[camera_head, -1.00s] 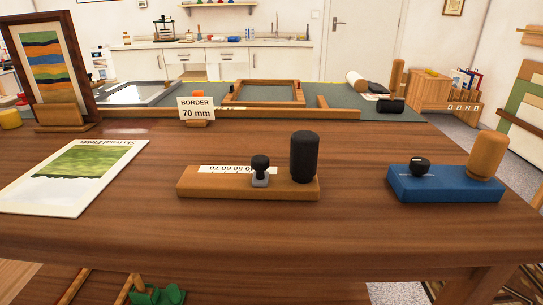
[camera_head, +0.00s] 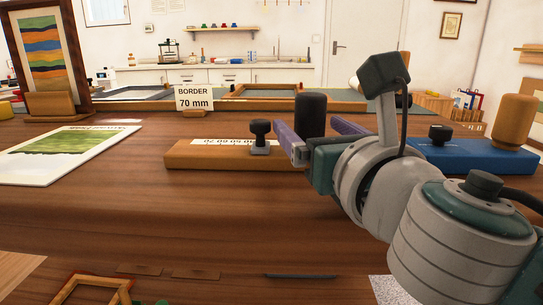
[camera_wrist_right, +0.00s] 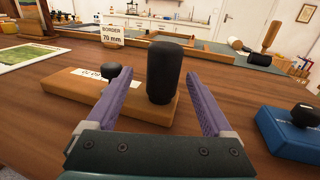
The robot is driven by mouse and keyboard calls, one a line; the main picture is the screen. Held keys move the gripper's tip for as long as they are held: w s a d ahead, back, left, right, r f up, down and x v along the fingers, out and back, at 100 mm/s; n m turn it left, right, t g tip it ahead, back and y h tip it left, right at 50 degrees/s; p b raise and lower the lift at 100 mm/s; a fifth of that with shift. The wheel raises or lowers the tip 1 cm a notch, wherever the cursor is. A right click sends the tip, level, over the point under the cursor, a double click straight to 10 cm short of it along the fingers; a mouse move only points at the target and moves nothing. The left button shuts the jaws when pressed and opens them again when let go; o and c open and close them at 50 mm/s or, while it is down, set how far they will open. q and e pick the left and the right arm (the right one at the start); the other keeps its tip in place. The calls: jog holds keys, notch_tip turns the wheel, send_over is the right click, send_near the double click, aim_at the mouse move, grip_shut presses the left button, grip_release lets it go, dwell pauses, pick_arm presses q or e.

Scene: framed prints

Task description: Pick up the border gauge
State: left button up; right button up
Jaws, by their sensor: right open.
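The border gauge (camera_head: 205,157) is a wooden block with a printed number scale, a small black knob (camera_head: 260,131) and a tall black upright handle (camera_head: 310,113). It lies on the wooden table and also shows in the right wrist view (camera_wrist_right: 132,106). My right gripper (camera_head: 314,132) is open at the handle's near side. In the right wrist view its two purple fingers (camera_wrist_right: 159,74) appear left and right of the handle, with visible gaps on both sides. The gripper and arm hide the gauge's right end in the head view. My left gripper is not in view.
A blue block (camera_head: 475,157) with a wooden handle and black knob stands to the right. A "BORDER 70 mm" sign (camera_head: 194,98) stands behind the gauge. A green print (camera_head: 62,150) lies left, with a framed striped picture (camera_head: 42,58) behind it.

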jog(key=b+x, duration=0.2)
jog(key=x, duration=0.3)
jog(key=shift+w+d+f, duration=0.15)
jog(key=shift+f, duration=0.05)
jog(key=shift+w+r, duration=0.1)
jog(key=shift+w, duration=0.2)
jog(key=c, duration=1.2)
grip_shut()
